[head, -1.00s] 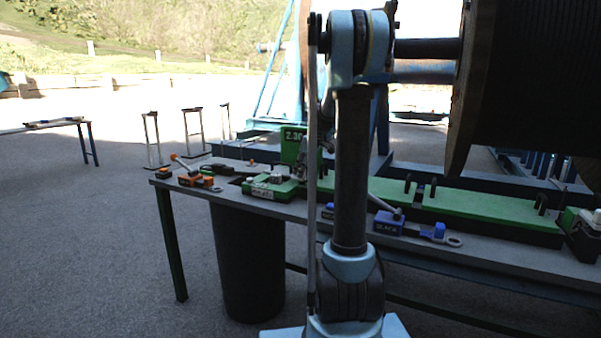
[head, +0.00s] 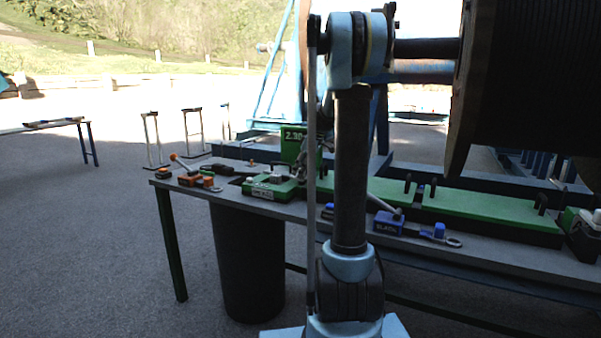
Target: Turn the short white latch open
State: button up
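A low green box (head: 268,188) with a white label sits on the bench, left of my upright arm. A short pale piece (head: 276,179) stands on top of it; it may be the short white latch, but it is too small to tell its turn position. My gripper (head: 304,168) is mostly hidden behind my own arm, just right of the green box and in front of the taller green block. Its fingers are too small and dark to read, and I cannot tell whether it touches anything.
An orange box with a lever (head: 190,179) lies left on the bench (head: 235,204). A blue box with a lever (head: 388,223) lies right of my arm. A taller green block (head: 294,143) stands behind. A large cable reel (head: 520,90) overhangs the right side. A dark bin (head: 248,260) stands below.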

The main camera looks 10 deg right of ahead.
jog(key=v, duration=1.1)
jog(key=shift+r, duration=0.35)
jog(key=shift+s+d, duration=0.1)
jog(key=s+a+f+m+h, duration=0.1)
jog(key=s+a+f+m, duration=0.3)
jog(key=s, duration=0.7)
jog(key=s+d+f+m+h, duration=0.1)
jog(key=s+f, duration=0.4)
jog(key=s, duration=0.5)
jog(key=s+a+f+m+h, duration=0.1)
jog(key=s+a+f+m, duration=0.3)
jog(key=s, duration=0.7)
jog(key=s+d+f+m, duration=0.1)
jog(key=s+d+f, duration=0.2)
jog(key=s+f, duration=0.6)
notch_tip(320, 180, down, 2)
jog(key=shift+s+f+m+h, duration=0.15)
jog(key=shift+s+m+h, duration=0.15)
jog(key=shift+s+m, duration=0.1)
jog(key=shift+w+f, duration=0.2)
jog(key=shift+w, duration=0.3)
